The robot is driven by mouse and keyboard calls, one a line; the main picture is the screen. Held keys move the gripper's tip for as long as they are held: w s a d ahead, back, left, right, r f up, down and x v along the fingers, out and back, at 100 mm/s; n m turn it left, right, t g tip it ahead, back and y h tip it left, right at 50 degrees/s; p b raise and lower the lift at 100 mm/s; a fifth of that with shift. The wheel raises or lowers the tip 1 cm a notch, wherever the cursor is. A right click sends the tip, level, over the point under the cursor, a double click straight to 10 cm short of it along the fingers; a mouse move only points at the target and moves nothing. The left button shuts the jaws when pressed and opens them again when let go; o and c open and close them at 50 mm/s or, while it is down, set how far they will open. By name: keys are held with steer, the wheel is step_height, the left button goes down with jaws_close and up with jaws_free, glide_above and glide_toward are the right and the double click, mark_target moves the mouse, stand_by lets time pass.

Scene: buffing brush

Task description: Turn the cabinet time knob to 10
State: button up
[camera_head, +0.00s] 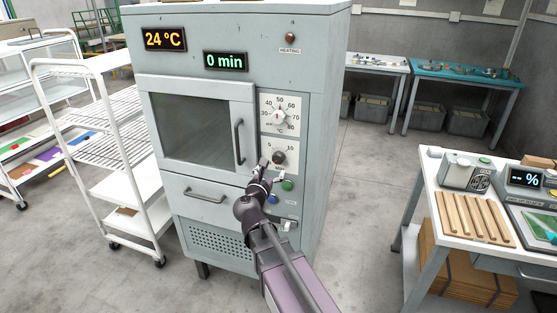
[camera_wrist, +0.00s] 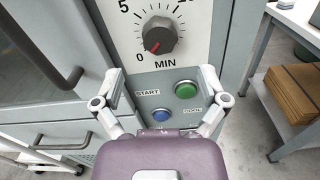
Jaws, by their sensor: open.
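The cabinet (camera_head: 310,120) stands in the middle of the head view, with its display (camera_head: 225,61) reading 0 min. The time knob (camera_wrist: 159,36) is dark and round on a white dial plate marked MIN. Its red pointer is at 0 in the wrist view. In the head view the time knob (camera_head: 279,157) sits below the temperature knob (camera_head: 279,117). My gripper (camera_wrist: 160,85) is open and empty, its fingers apart just below the time knob and on either side of the START button area. My gripper also shows in the head view (camera_head: 266,170), in front of the panel's lower part.
A green button (camera_wrist: 186,89) and a blue button (camera_wrist: 161,115) are below the dial. The door handle (camera_head: 239,142) is left of the knobs. A white wire rack (camera_head: 110,130) stands left, and a table (camera_head: 440,180) with wooden strips stands right. Floor between is clear.

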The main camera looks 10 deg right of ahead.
mark_target(277, 160)
steer(key=x, duration=0.7)
steer(key=shift+w, duration=0.1)
steer(key=c, duration=1.1)
